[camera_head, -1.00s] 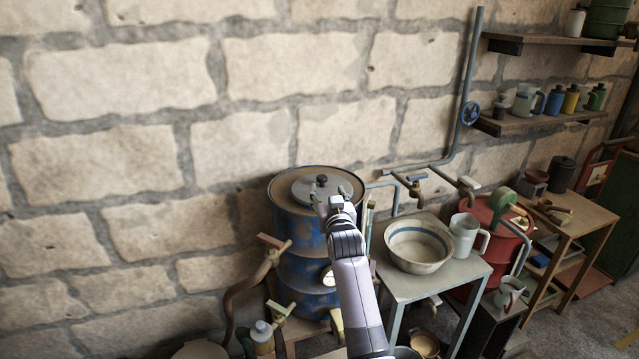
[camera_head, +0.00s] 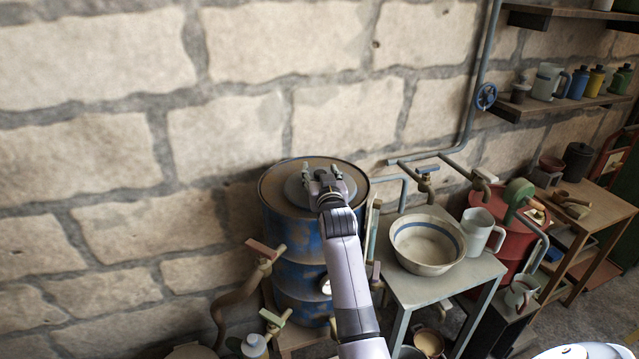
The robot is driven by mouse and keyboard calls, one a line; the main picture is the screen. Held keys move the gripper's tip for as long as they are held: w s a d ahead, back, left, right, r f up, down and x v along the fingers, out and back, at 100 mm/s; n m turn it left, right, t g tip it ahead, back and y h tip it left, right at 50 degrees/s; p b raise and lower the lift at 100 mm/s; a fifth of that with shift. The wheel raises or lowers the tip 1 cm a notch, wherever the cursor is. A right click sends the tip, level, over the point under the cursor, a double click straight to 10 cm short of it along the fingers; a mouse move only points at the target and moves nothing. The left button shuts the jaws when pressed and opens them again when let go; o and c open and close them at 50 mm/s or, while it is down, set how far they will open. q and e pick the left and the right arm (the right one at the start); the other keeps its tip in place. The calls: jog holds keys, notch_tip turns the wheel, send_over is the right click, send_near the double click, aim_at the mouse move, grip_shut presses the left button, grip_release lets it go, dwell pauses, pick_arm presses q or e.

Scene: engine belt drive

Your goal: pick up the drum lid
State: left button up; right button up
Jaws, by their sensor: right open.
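The drum lid (camera_head: 293,190) is a round grey disc on top of a blue, rusty drum (camera_head: 286,239) against the stone wall. My right gripper (camera_head: 320,170) is over the lid with its fingers open and spread. The gripper covers the lid's middle, so its dark knob is hidden. I cannot tell whether the fingers touch the lid or the knob. My left gripper is not in view.
To the right, a small table (camera_head: 437,287) holds a wide bowl (camera_head: 427,244) and a white pitcher (camera_head: 481,231). Pipes with taps (camera_head: 426,171) run along the wall beside the drum. A brown curved pipe (camera_head: 236,292) stands at left.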

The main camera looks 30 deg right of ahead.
jog(key=shift+s+a+r, duration=0.2)
jog(key=shift+s+r, duration=0.1)
jog(key=shift+s+a+r, duration=0.1)
jog(key=shift+a+r, duration=0.05)
jog(key=shift+c, duration=0.7)
jog(key=shift+w+f, duration=0.2)
jog(key=shift+f, duration=0.05)
jog(key=c, duration=0.3)
jog(key=shift+w, duration=0.1)
jog(key=shift+c, duration=1.3)
jog(key=shift+r, duration=0.1)
jog(key=c, duration=0.4)
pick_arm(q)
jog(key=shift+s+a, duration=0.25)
pick_arm(e)
grip_shut()
